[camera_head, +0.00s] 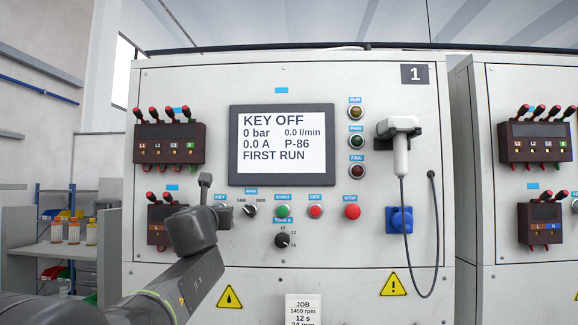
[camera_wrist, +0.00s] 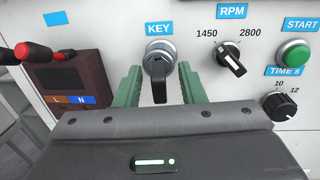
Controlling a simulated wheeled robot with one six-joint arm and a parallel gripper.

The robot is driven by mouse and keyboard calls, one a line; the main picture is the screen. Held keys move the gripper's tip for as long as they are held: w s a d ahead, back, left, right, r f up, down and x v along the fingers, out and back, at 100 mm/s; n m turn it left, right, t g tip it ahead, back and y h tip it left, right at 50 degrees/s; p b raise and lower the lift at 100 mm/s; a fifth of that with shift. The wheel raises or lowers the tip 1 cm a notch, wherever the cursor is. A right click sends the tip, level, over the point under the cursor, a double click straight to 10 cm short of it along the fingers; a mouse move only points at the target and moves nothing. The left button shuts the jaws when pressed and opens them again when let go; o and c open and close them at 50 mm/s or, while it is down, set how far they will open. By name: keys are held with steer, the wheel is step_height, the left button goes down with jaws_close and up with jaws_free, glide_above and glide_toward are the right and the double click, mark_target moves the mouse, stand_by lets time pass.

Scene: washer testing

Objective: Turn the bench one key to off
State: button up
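Bench one (camera_head: 415,75), the white panel marked 1, fills the middle of the head view. Its screen (camera_head: 282,145) reads KEY OFF, 0 bar, 0.0 A and FIRST RUN. The key switch (camera_wrist: 158,64) sits under the blue KEY label (camera_wrist: 159,28) in the wrist view, a silver lock with a dark key hanging straight down. My gripper (camera_wrist: 159,82) is open, with one green finger on each side of the key. A gap shows between each finger and the key. In the head view my wrist largely hides the key.
Right of the key are the RPM knob (camera_wrist: 230,57), the green START button (camera_wrist: 294,53) and the time knob (camera_wrist: 282,106). A dark terminal box (camera_wrist: 70,84) with red plugs is on the left. A white handheld device (camera_head: 400,150) hangs farther right.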

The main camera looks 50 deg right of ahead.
steer(key=b+v, duration=0.1)
steer(key=v, duration=1.3)
steer(key=shift+w, duration=0.1)
steer(key=p+x, duration=0.1)
steer(key=x, duration=1.3)
steer(key=shift+f+m, duration=0.15)
steer(key=shift+m, duration=0.15)
steer(key=shift+m+b, duration=0.35)
steer(key=shift+m, duration=0.25)
